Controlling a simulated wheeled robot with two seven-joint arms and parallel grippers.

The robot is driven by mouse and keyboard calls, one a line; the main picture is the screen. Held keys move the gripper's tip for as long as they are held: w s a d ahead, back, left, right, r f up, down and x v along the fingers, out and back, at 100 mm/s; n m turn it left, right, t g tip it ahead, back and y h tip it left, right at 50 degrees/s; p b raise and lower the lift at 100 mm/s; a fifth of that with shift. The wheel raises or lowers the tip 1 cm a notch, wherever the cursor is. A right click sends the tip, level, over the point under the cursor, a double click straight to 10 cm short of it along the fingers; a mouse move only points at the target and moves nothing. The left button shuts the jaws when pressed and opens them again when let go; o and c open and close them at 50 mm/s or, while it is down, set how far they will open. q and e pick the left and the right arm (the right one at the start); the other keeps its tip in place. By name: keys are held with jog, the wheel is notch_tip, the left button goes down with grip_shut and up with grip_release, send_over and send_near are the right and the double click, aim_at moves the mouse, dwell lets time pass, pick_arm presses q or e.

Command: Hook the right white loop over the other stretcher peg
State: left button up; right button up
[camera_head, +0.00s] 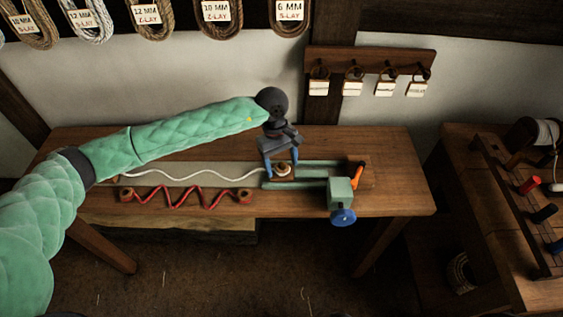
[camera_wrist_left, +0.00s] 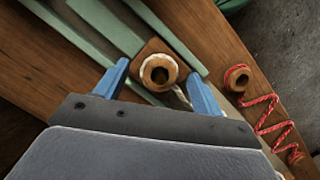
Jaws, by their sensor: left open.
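The right white loop (camera_wrist_left: 145,66) lies around a round wooden peg (camera_wrist_left: 158,73) with a dark hollow centre. The peg stands on a small wooden block (camera_wrist_left: 153,50) between green rails (camera_wrist_left: 108,25). My left gripper (camera_head: 282,168) is open above the peg, one blue finger on each side, and the fingers appear clear of the loop. In the wrist view the rope's tail leaves the loop toward the right finger. My right gripper is out of view.
A red cord (camera_head: 180,197) zigzags between two wooden pegs along the bench (camera_head: 395,170) front. A green box (camera_head: 341,193) with a blue knob (camera_head: 343,217) and an orange handle (camera_head: 357,175) stands right of the gripper. The bench's right end is clear.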

pick_arm(q)
jog(key=b+v, duration=0.2)
jog(key=v, duration=0.4)
jog(key=shift+w+r+b, duration=0.1)
jog(key=shift+w+b, duration=0.05)
jog(key=shift+b, duration=0.15)
jog(key=shift+w+a+r, duration=0.1)
jog(key=shift+r, duration=0.6)
